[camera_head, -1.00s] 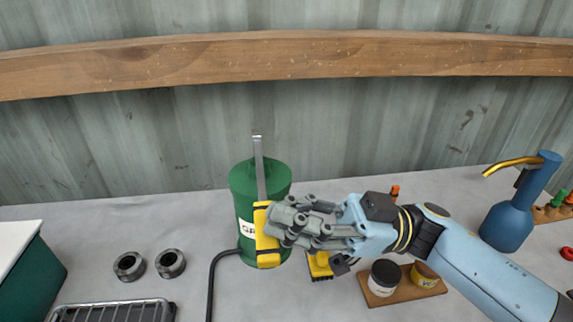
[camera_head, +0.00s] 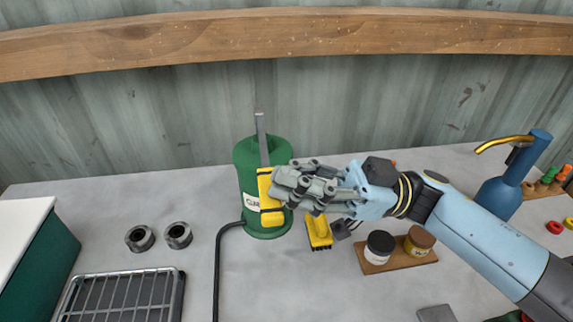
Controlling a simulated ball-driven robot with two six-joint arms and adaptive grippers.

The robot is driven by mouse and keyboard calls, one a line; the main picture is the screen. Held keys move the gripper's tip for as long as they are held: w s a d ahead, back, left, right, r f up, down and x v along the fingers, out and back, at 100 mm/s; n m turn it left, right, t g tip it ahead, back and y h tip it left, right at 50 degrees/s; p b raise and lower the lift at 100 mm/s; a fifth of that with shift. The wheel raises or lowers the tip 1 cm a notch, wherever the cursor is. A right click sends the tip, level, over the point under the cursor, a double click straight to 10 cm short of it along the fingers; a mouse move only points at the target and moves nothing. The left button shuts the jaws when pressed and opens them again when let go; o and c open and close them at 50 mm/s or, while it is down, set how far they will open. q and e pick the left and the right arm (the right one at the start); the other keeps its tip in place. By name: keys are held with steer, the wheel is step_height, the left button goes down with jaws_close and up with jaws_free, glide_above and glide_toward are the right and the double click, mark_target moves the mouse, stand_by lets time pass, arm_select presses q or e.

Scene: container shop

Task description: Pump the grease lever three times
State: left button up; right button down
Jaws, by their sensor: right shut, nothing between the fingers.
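The green grease pump (camera_head: 247,165) stands upright on the bench, with a partly covered white label. Its grey lever (camera_head: 263,140) is a flat bar rising steeply in front of the drum to above its top. The lever's lower part is hidden behind my right gripper (camera_head: 269,197). That gripper reaches in from the right, with its yellow fingertips in front of the drum. It is shut and holds nothing. I cannot tell whether it touches the lever. My left gripper is not in view.
A black hose (camera_head: 217,265) runs forward from the pump. Two metal rings (camera_head: 140,238) and a wire rack (camera_head: 122,296) lie left. A yellow brush (camera_head: 319,232) and a wooden board with jars (camera_head: 401,263) are right. A blue pump bottle (camera_head: 498,195) stands farther right.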

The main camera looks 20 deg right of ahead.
arm_select(q)
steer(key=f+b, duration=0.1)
steer(key=b, duration=0.1)
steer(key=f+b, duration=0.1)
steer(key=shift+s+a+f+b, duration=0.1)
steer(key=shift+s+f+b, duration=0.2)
steer(key=shift+b, duration=0.1)
arm_select(e)
steer(key=r+v, duration=0.1)
steer(key=v, duration=0.8)
steer(key=shift+d, duration=0.45)
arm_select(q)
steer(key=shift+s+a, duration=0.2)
arm_select(e)
steer(key=shift+s, duration=0.1)
